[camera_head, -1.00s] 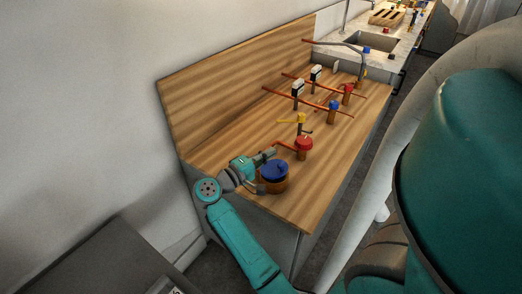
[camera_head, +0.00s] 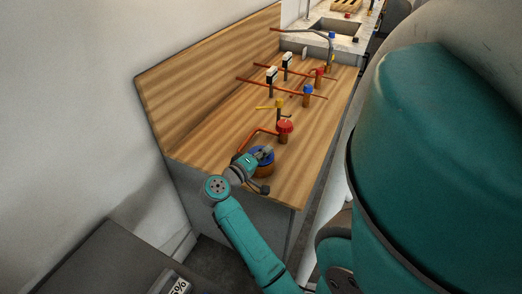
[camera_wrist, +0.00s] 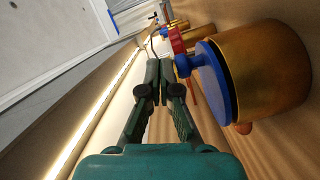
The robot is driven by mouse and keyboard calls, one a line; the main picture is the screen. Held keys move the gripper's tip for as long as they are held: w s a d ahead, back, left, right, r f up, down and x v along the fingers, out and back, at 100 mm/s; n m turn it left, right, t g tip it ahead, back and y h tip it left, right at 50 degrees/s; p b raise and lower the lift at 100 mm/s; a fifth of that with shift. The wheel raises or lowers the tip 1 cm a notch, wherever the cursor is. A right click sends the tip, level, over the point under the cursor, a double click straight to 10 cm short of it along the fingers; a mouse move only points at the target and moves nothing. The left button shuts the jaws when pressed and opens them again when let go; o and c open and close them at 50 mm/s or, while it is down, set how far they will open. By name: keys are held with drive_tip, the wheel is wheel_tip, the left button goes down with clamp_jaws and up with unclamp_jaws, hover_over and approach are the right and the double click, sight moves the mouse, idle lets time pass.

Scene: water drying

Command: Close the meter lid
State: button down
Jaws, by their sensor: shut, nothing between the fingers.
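The meter is a squat brass body (camera_head: 263,171) with a blue lid (camera_head: 267,160), near the front end of the wooden counter. In the wrist view the brass body (camera_wrist: 270,75) lies sideways at the right, with the blue lid (camera_wrist: 213,85) across its top end. The lid looks down on the body or nearly so; I cannot tell whether a small gap is left. My gripper (camera_head: 268,151) is shut and empty, over the lid in the head view and hiding part of it. In the wrist view my gripper (camera_wrist: 160,65) is beside the lid, apart from it.
A red-topped valve (camera_head: 285,128) and a yellow valve (camera_head: 280,104) stand just beyond the meter. Copper pipes (camera_head: 290,87) with more fittings run farther back. A wooden backboard (camera_head: 205,75) rises on the left. A sink (camera_head: 338,27) is at the far end.

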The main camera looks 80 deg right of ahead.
idle(0.5)
drive_tip(key=v, duration=0.7)
drive_tip(key=shift+a, duration=0.25)
